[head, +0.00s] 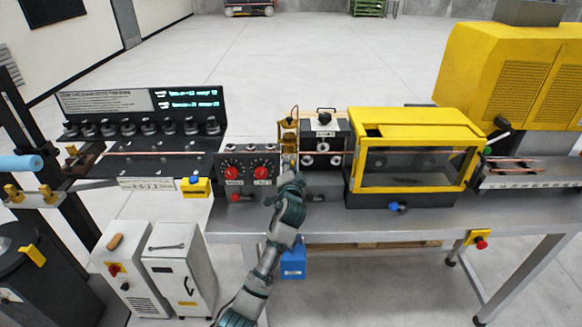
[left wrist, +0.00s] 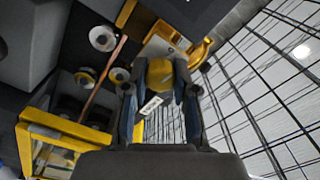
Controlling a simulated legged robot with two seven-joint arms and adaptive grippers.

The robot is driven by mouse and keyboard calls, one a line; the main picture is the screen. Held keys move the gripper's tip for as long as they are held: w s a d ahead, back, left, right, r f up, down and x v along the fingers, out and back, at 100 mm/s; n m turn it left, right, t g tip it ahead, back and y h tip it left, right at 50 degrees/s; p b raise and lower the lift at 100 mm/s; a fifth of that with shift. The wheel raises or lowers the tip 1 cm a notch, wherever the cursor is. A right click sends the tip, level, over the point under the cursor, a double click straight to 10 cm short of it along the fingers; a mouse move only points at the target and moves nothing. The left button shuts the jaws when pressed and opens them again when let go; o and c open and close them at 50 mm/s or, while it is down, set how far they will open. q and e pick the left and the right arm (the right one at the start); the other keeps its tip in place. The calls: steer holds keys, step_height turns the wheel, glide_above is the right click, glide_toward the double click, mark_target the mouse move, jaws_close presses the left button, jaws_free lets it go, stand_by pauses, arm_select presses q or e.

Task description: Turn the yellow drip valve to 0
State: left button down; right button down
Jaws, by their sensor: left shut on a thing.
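The yellow drip valve (left wrist: 160,72) shows as a round yellow knob between the fingers of my left gripper (left wrist: 157,84) in the left wrist view. The fingers are shut on it from both sides. A small white label (left wrist: 151,106) with dark marks sits just below the knob; I cannot read it. In the head view, my left gripper (head: 291,181) reaches up to the bench below the brass drip fitting (head: 289,140), and its hand hides the valve there. The valve's setting cannot be read. My right gripper is not in view.
A panel with two red knobs (head: 247,170) stands close left of the gripper. A black roller unit (head: 323,140) and a yellow guarded box (head: 415,150) stand to the right. In the left wrist view, a copper tube (left wrist: 103,78) runs past white rollers beside the fingers.

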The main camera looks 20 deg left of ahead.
arm_select(q)
steer(key=shift+f+n, duration=0.55)
steer(key=shift+n, duration=0.55)
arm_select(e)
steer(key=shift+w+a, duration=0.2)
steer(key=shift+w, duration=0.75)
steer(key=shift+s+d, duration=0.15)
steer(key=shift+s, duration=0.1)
arm_select(q)
steer(key=c, duration=1.2)
jaws_free()
steer(key=o, duration=0.3)
steer(key=shift+r, duration=0.2)
steer(key=shift+r, duration=0.1)
